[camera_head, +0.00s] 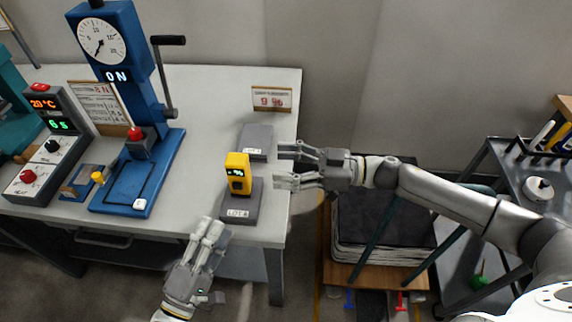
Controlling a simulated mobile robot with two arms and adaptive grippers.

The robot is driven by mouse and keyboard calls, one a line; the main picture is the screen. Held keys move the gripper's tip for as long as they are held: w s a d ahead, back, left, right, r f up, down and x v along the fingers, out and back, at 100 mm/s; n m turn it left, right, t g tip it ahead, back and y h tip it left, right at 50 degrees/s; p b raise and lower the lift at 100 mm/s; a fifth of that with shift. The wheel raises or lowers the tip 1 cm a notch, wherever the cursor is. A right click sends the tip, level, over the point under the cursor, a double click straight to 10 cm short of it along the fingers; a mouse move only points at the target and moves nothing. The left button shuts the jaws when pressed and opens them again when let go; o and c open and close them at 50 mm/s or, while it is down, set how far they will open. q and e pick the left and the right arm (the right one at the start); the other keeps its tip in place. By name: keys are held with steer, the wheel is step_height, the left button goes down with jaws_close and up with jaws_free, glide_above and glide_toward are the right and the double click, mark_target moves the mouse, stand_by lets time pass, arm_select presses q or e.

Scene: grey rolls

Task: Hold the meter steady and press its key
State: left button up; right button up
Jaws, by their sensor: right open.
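The meter (238,162), a yellow hand-held device with a dark face and a lit green display, stands on a grey block (240,211) near the table's right front edge. Its key is too small to make out clearly. My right gripper (284,165) is open and empty, to the right of the meter and apart from it, its fingers pointing left. My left gripper (211,228) is at the table's front edge, below and left of the meter, its fingers pointing up toward the table. Its fingers lie close together in this view and I see nothing between them.
A blue press (136,172) with a dial and lever stands left, beside a control box (47,150). Bare white tabletop (204,130) lies between press and meter. A cart (510,160) stands right.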

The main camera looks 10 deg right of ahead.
mark_target(248, 164)
steer(key=x, duration=1.1)
steer(key=shift+s, duration=0.3)
steer(key=c, duration=1.2)
arm_select(q)
jaws_close()
arm_select(e)
steer(key=shift+c, duration=0.2)
steer(key=shift+f, duration=0.1)
